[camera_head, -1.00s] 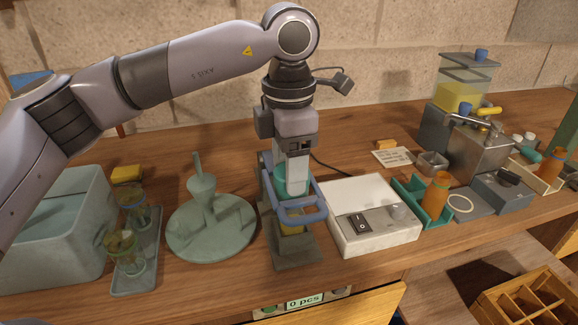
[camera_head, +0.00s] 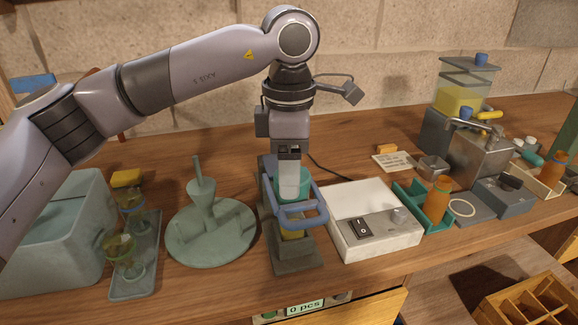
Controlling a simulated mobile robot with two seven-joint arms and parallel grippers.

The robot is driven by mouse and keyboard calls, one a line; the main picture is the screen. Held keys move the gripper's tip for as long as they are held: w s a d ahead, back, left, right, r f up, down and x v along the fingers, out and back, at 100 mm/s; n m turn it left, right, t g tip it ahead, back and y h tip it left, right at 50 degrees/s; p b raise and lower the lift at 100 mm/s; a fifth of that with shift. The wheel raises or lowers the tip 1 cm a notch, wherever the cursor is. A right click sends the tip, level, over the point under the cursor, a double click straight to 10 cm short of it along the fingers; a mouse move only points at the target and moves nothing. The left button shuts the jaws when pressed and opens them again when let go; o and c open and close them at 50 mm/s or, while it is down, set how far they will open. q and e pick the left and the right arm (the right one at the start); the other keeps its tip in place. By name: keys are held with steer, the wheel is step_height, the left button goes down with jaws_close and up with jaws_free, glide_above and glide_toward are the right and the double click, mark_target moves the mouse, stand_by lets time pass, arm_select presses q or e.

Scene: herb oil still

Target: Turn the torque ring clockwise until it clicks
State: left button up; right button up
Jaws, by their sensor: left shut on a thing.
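The teal ring (camera_head: 305,186), which I take to be the torque ring, sits at the top of a small grey stand (camera_head: 297,258). The pale fingers hide part of the ring, and the exact contact is hard to see. No click mark is visible. My right gripper is not in view.
A white box with a switch (camera_head: 347,205) stands close on the right. A green round base with a funnel (camera_head: 212,240) stands close on the left, beside a tray with glasses (camera_head: 133,275). Orange bottles and a dispenser stand farther right. The table's front edge is near.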

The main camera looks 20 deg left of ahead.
arm_select(q)
steer(key=o, duration=1.1)
steer(key=shift+c, duration=0.2)
steer(key=shift+r, duration=3.6)
